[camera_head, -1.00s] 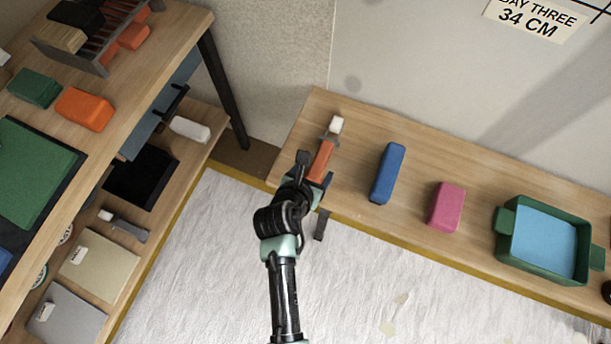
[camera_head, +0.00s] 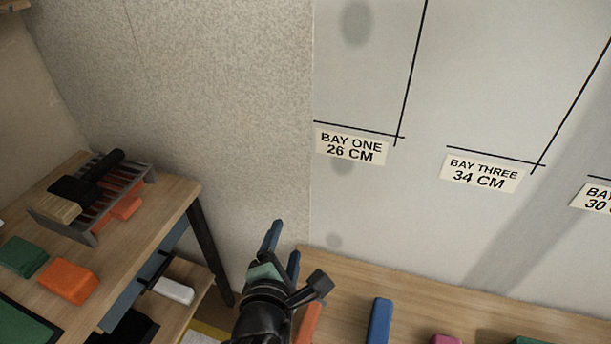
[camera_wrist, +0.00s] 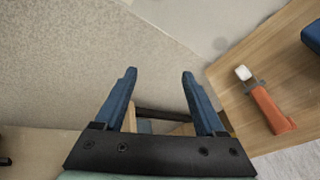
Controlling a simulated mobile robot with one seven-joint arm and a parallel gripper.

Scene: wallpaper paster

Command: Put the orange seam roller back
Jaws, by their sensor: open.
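The orange seam roller lies on the wooden bench, its white roller end pointing away. In the wrist view the roller (camera_wrist: 272,107) is at the right, outside the jaws. In the head view only part of its orange handle (camera_head: 309,322) shows, at the bottom edge; my arm and the frame edge hide the rest. My gripper (camera_head: 283,250) is open and empty, raised near the bench's left end and apart from the roller. Both its blue fingers show in the wrist view (camera_wrist: 159,77), with nothing between them.
A blue block (camera_head: 379,322) and a pink one (camera_head: 446,340) are on the bench (camera_head: 345,275). At left, a table holds a grey slotted rack (camera_head: 95,235) with a dark-handled tool and orange pieces, plus orange (camera_head: 67,281) and green (camera_head: 22,257) blocks. A wall stands behind.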

